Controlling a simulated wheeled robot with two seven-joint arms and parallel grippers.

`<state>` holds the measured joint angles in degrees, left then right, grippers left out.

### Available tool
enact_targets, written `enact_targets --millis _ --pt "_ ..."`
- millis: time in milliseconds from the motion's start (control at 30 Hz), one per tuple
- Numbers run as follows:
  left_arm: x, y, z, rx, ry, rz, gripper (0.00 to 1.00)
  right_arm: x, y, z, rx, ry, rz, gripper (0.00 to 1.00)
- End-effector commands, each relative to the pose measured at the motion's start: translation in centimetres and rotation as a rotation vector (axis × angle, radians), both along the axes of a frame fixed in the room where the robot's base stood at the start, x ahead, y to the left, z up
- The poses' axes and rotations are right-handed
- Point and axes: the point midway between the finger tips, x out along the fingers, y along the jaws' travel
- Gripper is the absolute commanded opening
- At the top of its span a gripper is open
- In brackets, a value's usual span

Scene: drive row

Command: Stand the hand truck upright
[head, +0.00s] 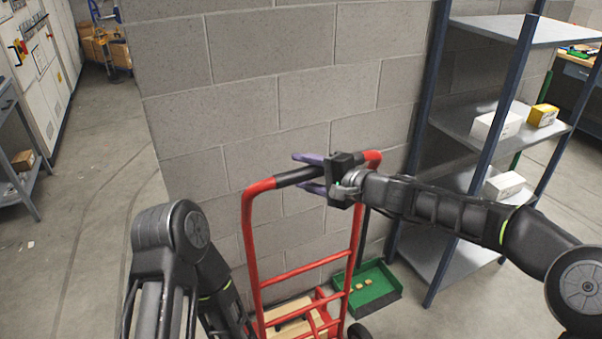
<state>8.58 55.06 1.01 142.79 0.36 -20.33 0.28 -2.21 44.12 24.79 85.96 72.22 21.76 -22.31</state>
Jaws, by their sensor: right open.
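The red hand truck (301,270) stands in front of the grey block wall, upright or nearly so. Its top handle has a black grip (293,177) between red corners. Wooden pieces show low behind its frame, and a dark wheel (358,331) shows at the bottom edge. My right gripper (308,172) is at the handle, its two purple fingers open, one above and one below the black grip. Whether the fingers touch it I cannot tell. My left arm comes in at the lower left, but its gripper is out of view.
The block wall (270,100) is close behind the hand truck. A green tray (372,290) lies on the floor right of it. A metal shelf (465,240) with boxes stands at the right. Open floor (90,200) lies at the left, beside cabinets.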

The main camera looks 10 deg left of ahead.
Motion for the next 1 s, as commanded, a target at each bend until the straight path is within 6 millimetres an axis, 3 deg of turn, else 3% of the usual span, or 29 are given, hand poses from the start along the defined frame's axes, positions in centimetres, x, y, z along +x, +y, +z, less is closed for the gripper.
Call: enact_targets --millis 200,400,1000 --pt "0.2 -0.1 -1.6 -0.004 -0.006 -0.001 0.50 -1.5 -3.3 0.4 -0.002 -0.001 -0.004 0.50" --pt "0.3 -0.1 -2.1 -0.006 -0.008 -0.002 0.50 -2.7 -5.3 1.1 -0.003 0.001 -0.002 0.50" --pt "0.3 -0.1 -2.1 -0.006 -0.009 -0.002 0.50 -2.8 -5.6 1.3 -0.003 0.003 -0.001 0.50"
